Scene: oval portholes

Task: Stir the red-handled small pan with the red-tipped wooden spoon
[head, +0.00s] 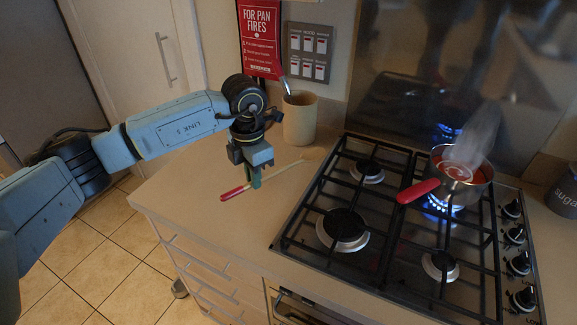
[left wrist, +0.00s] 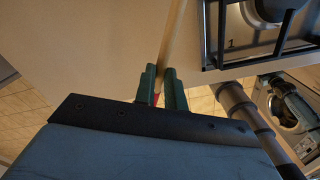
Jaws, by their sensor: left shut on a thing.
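The wooden spoon with a red tip (head: 288,168) lies along the counter to the left of the stove, its red end toward the front left and its bowl end toward the stove. My left gripper (head: 255,183) is shut on its handle near the red part. In the left wrist view, the green fingers (left wrist: 162,90) close around the spoon (left wrist: 172,45). The small pan with a red handle (head: 462,172) stands on the back right burner over a blue flame. It holds red liquid and steam rises from it. My right gripper is not in view.
The gas stove (head: 385,220) has black grates, and its other burners look bare. A beige utensil crock (head: 299,120) stands behind my left gripper. A dark sugar canister (head: 566,192) is at the far right. The counter (head: 190,190) around the spoon is clear.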

